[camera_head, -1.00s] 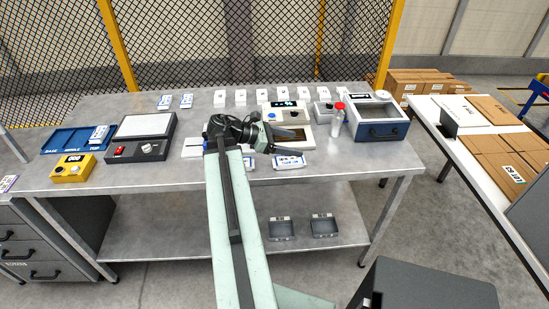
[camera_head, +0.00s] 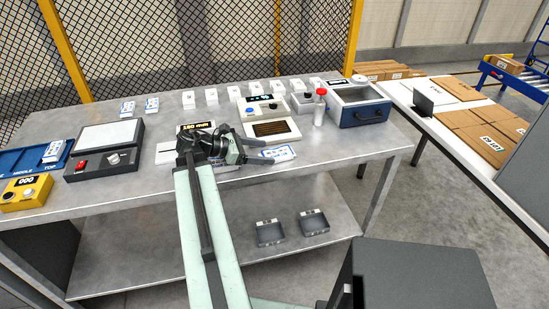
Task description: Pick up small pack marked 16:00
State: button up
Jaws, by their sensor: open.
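Several small white packs with blue print lie on the steel bench (camera_head: 330,150). One pack (camera_head: 279,153) lies near the front edge, just right of my gripper (camera_head: 262,150). Another pack (camera_head: 224,166) is partly hidden behind my arm. Two packs, one (camera_head: 127,109) and its neighbour (camera_head: 152,104), stand at the back left. One more pack (camera_head: 54,151) sits in the blue tray (camera_head: 22,161). The print is too small to read, so I cannot tell which is marked 16:00. My gripper is open, over the front of the bench, pointing right.
A yellow box (camera_head: 27,190), a dark device with a white panel (camera_head: 108,137) and a cream device (camera_head: 270,128) stand on the bench. Two grey bins (camera_head: 270,233) sit on the lower shelf.

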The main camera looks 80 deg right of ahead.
aim_at(275, 152)
jog(key=b+x, duration=0.1)
jog(key=x, duration=0.5)
jog(key=shift+d+b, duration=0.15)
jog(key=shift+b, duration=0.25)
jog(key=shift+w+r, duration=0.1)
jog(key=shift+r, duration=0.05)
jog(key=c, duration=1.5)
jog(key=shift+o, duration=0.2)
notch_tip(275, 152, up, 10)
jog(key=p, duration=1)
jog(key=shift+r, duration=0.15)
